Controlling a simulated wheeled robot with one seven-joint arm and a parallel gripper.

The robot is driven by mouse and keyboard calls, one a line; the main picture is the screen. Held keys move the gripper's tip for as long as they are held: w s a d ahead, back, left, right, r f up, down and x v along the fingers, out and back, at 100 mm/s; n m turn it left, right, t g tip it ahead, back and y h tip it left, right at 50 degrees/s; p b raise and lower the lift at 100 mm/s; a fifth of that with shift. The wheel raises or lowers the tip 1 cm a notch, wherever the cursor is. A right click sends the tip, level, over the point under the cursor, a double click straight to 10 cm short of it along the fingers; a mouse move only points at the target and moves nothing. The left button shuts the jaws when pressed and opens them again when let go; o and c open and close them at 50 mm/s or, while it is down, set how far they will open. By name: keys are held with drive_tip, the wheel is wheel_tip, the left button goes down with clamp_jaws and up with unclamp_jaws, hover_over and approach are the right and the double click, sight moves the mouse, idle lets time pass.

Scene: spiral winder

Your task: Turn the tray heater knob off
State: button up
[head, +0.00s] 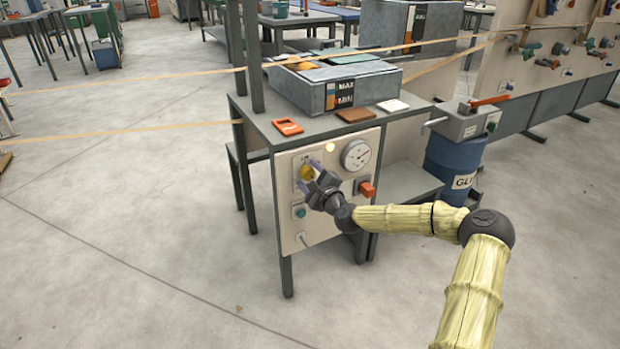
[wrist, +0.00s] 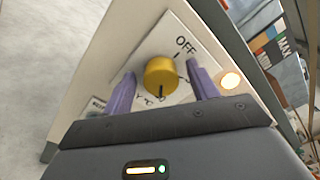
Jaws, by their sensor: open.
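The tray heater knob is a yellow round knob (wrist: 160,76) on a white plate marked "OFF" in the wrist view. In the head view the yellow knob (head: 307,172) shows on the upper left of the panel (head: 318,232). My gripper (head: 314,165) is in front of the panel at this knob. In the wrist view my gripper (wrist: 162,88) is open, with one purple finger on each side of the knob. I cannot tell whether the fingers touch it. A lit lamp (wrist: 230,80) glows beside the right finger; the lamp (head: 330,147) also shows in the head view.
A round gauge (head: 356,155), a red-orange switch (head: 367,189) and a teal button (head: 299,211) are also on the panel. A grey tray box (head: 330,88) stands on the table above. A blue drum (head: 450,165) stands to the right. Floor at left is clear.

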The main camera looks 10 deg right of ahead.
drive_tip(key=c, duration=1)
